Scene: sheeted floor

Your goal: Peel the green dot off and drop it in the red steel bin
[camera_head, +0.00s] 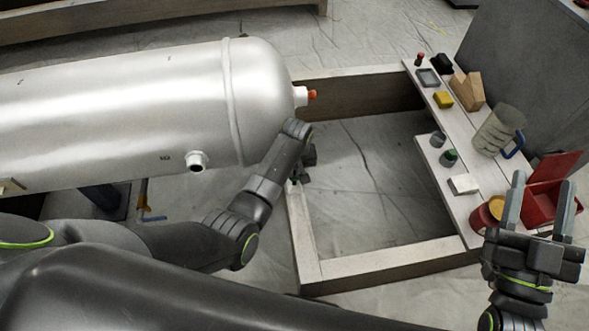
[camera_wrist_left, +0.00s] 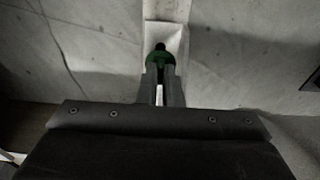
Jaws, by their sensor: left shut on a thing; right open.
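In the head view my forearm and fingers mostly hide that piece. A red open box with a raised lid (camera_head: 556,168), likely the red steel bin, stands on the bench at the right. My right gripper (camera_head: 543,180) is open and empty, its fingers overlapping the red box in view; I cannot tell the gap between them.
A large silver tank (camera_head: 130,105) with an orange-tipped nozzle (camera_head: 312,95) lies at the left. The bench (camera_head: 437,172) holds a yellow block (camera_head: 444,100), wooden pieces (camera_head: 467,91), a clear jug (camera_head: 497,130), small jars and a red can (camera_head: 480,217). Floor inside the frame (camera_head: 370,190) is clear.

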